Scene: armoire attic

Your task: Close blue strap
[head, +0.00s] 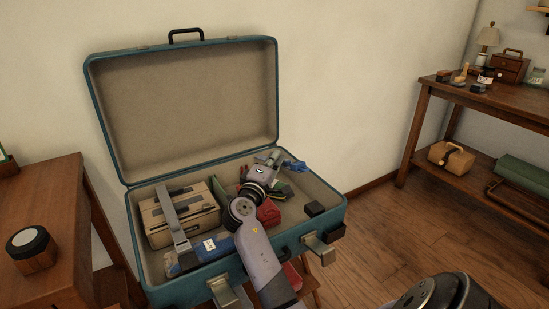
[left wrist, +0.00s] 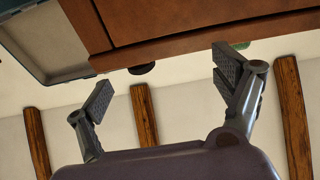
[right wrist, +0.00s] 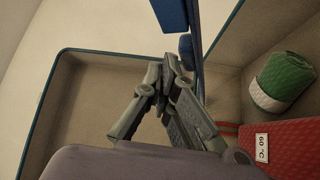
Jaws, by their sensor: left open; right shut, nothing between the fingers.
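The open teal suitcase (head: 240,277) has its lid leaning back and its contents showing. A blue strap (head: 293,166) lies by the right side of the suitcase, just right of my right gripper (head: 271,157). In the right wrist view the blue strap (right wrist: 173,14) hangs down behind the fingers, with a blue piece (right wrist: 186,47) beside it. My right gripper (right wrist: 160,82) is shut and empty; in the picture its tips are close to the strap, but contact is unclear. My left gripper (left wrist: 164,88) is open and empty, away from the suitcase, and is not seen in the head view.
A green roll (right wrist: 284,78) lies at the right. Wooden tables stand left (head: 62,185) and right (head: 445,91).

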